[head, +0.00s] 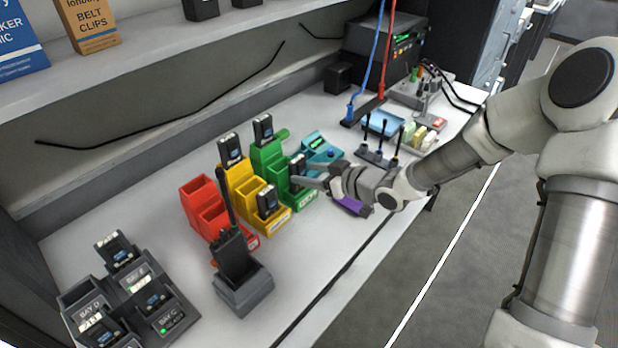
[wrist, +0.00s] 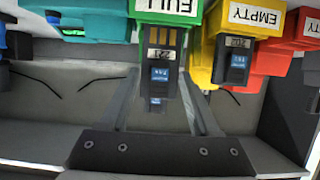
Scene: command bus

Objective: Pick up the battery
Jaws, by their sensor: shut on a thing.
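A black battery with blue labels (wrist: 160,78) sits between the two fingers of my gripper (wrist: 161,90) in the wrist view, which is upside down. My gripper is shut on it. The battery is at the front of the green bin labelled FULL (wrist: 168,10); I cannot tell whether it is clear of the bin. In the head view my gripper (head: 307,181) reaches in from the right to this battery (head: 297,167) at the green bin (head: 283,184). The fingers partly hide its lower part.
Yellow bins (head: 240,180) with batteries and red bins (head: 203,203) stand to the left. A radio in a cradle (head: 233,255) and a charger (head: 120,290) are at the front left. A teal device (head: 318,148) is close behind my gripper. A shelf (head: 150,55) overhangs the back.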

